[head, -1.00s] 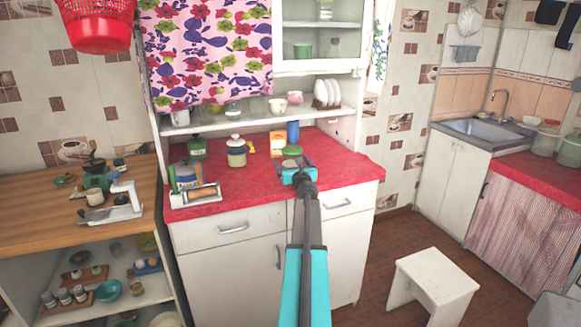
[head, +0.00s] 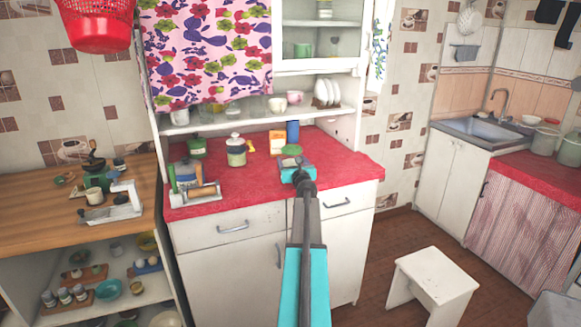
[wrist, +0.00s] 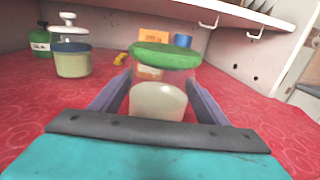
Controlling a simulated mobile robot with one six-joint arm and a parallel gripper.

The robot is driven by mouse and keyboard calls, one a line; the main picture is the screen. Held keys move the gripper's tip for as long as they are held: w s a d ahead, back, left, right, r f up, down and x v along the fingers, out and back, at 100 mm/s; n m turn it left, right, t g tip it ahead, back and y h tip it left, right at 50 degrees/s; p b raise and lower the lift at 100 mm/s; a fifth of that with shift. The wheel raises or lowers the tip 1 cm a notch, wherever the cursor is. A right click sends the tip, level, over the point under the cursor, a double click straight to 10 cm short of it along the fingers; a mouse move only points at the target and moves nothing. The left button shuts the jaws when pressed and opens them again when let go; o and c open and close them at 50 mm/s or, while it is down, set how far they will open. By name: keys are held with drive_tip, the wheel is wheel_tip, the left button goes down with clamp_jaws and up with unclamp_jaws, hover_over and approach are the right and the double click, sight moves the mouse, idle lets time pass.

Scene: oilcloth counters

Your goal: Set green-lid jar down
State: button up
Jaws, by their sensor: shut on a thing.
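The green-lid jar is a clear glass jar with whitish contents and a green lid. In the wrist view the jar (wrist: 158,100) stands upright between the two fingers of my gripper (wrist: 160,90), which is shut on it. In the head view its lid (head: 291,149) shows just beyond my gripper (head: 297,168), over the red counter (head: 335,168). My gripper hides the jar's base, so I cannot tell whether it touches the counter.
A white-lidded jar (head: 236,152) and a green canister (head: 197,147) stand to the left. An orange box (head: 277,143) and a blue cylinder (head: 293,133) stand behind. The counter's right side is clear.

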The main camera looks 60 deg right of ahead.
sight(291, 151)
drive_tip(key=shift+c, duration=1.3)
drive_tip(key=shift+r, duration=0.2)
drive_tip(key=shift+r+p, duration=0.3)
drive_tip(key=shift+r, duration=0.6)
drive_tip(key=shift+r+p, duration=0.3)
drive_tip(key=shift+r, duration=0.65)
drive_tip(key=s+a+r, duration=0.1)
drive_tip(key=s+a, duration=0.7)
drive_tip(key=a, duration=0.5)
drive_tip(key=shift+a+b, duration=0.35)
drive_tip(key=shift+b, duration=0.05)
drive_tip(key=shift+a, duration=0.1)
